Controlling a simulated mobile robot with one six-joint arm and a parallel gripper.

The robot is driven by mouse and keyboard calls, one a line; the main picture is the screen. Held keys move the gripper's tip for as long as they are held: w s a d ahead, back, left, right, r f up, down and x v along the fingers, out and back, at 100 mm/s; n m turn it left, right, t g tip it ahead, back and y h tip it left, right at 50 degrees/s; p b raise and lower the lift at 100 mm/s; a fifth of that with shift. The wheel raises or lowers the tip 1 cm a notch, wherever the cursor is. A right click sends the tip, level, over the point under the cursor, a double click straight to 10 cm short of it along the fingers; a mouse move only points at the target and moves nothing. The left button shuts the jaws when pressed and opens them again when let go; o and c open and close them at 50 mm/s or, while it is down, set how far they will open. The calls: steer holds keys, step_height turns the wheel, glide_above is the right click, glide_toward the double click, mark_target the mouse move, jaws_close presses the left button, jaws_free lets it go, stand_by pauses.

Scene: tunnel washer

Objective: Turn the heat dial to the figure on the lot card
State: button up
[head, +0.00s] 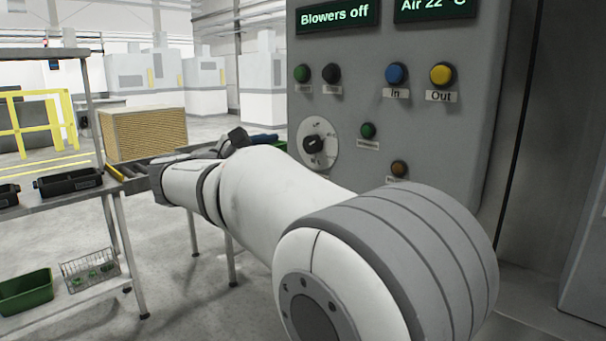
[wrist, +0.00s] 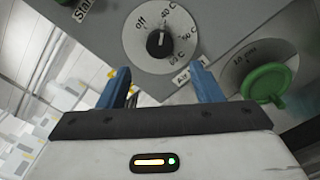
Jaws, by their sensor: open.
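The heat dial (wrist: 160,44) is a black knob on a round pale plate, marked off, 40 C, 60 C and what looks like 85 C. A white line on the knob seems to point up in the wrist view, between off and 40 C, but it is small. The dial also shows on the grey panel in the head view (head: 318,146). My gripper (wrist: 161,68) is open and empty, its two blue fingers apart just below the dial plate. They do not appear to grip the knob. I cannot make out a lot card.
A green knob (wrist: 266,83) on a grey plate sits right of my fingers. The control panel (head: 440,130) carries several buttons and displays reading "Blowers off" and "Air 22 C". A roller table with black trays (head: 68,182) and a tan block (head: 146,132) stands left.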

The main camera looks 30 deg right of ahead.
mark_target(308, 146)
steer(key=shift+m, duration=0.4)
steer(key=p+x, duration=0.1)
steer(key=x, duration=0.7)
steer(key=shift+s, duration=0.1)
steer(key=c, duration=1)
steer(key=shift+f+m+b, duration=0.2)
steer(key=shift+m+b, duration=0.2)
steer(key=shift+b, duration=0.4)
steer(key=shift+r, duration=0.2)
